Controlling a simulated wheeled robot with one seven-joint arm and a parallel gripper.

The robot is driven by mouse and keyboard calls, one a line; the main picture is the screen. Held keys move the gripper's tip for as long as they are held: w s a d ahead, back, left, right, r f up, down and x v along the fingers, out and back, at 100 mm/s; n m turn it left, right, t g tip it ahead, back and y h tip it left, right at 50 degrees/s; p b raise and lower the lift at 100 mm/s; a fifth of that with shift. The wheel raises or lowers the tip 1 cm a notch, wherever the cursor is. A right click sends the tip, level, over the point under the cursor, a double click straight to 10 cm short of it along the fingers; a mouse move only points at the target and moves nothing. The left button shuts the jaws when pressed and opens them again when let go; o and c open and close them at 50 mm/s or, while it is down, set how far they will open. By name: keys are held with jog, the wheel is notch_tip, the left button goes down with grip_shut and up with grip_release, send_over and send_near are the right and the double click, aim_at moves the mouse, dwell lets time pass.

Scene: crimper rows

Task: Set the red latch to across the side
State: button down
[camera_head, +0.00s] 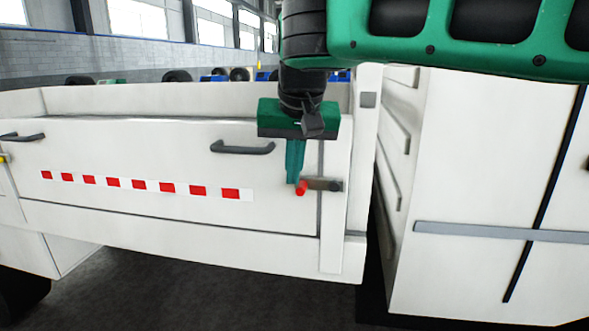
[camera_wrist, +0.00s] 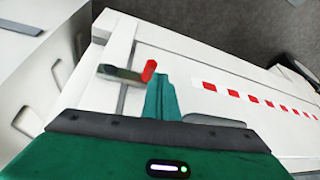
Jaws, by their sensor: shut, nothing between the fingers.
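The red latch (camera_head: 301,188) is a short dark bar with a red end, mounted on the white corner post. It lies about level, and its red end reaches left over the seam onto the white side panel (camera_head: 140,150). In the wrist view the latch (camera_wrist: 149,70) shows its red tip close to my fingers. My gripper (camera_head: 292,178) is shut and empty, pointing down just left of the red end in the head view. It also shows in the wrist view (camera_wrist: 160,88). I cannot tell whether the fingers touch the latch.
A dark handle (camera_head: 243,148) sticks out of the side panel left of my gripper. A red and white strip (camera_head: 150,185) runs below it. A white cab-like body (camera_head: 470,190) with a grey rail stands to the right, across a narrow gap.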

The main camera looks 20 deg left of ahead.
jog(key=shift+a+f, duration=0.3)
jog(key=shift+f, duration=0.35)
dwell(0.4)
